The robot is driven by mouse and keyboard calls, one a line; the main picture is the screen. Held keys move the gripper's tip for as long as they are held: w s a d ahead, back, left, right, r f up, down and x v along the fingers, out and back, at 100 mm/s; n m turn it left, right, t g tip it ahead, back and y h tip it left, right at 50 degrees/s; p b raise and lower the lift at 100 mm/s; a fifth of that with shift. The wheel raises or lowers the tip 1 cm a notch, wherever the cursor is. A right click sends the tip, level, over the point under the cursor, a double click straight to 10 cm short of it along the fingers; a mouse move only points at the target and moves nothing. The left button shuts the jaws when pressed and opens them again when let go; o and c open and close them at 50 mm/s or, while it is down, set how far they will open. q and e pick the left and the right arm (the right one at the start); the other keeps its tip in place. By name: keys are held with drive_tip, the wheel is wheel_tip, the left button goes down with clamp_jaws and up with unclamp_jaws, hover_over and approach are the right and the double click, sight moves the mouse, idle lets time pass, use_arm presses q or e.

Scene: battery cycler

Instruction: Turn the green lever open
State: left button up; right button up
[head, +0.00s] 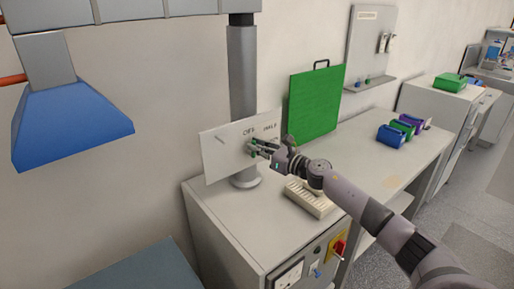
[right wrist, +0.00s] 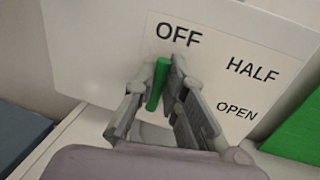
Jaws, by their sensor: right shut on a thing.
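The green lever (right wrist: 158,85) is a short green bar in front of a white panel (head: 216,160). In the right wrist view its upper end points up towards the word OFF (right wrist: 179,35). The words HALF (right wrist: 252,69) and OPEN (right wrist: 237,111) are printed further right and lower on the panel. My right gripper (head: 254,149) is at the panel, with its fingers on either side of the lever, shut on it. In the head view the fingers largely hide the lever. My left gripper is not in view.
A grey post (head: 243,75) rises behind the panel from the cabinet top (head: 232,212). A blue hood (head: 70,120) hangs at the left. A green board (head: 316,103) stands behind my right arm. A pale slotted block (head: 311,198) lies below the arm.

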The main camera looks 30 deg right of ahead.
drive_tip(key=shift+f, duration=0.1)
clamp_jaws()
drive_tip(key=shift+w+d+f+m+t+h+b, duration=0.1)
drive_tip(key=shift+d+f+m+t+h+b, duration=0.7)
drive_tip(key=shift+m, duration=2.55)
drive_tip(key=shift+s+d+f+m+t+h+b, duration=0.25)
drive_tip(key=shift+m+b, duration=0.95)
drive_tip(key=shift+m, duration=2.2)
drive_tip(key=shift+w+d+f+m+t+h+b, duration=0.3)
drive_tip(key=shift+f+m+h+b, duration=0.55)
drive_tip(key=shift+m, duration=2.5)
drive_tip(key=shift+r, duration=0.1)
drive_tip(key=o, duration=0.7)
unclamp_jaws()
drive_tip(key=shift+r, duration=0.1)
drive_tip(key=shift+d, duration=0.1)
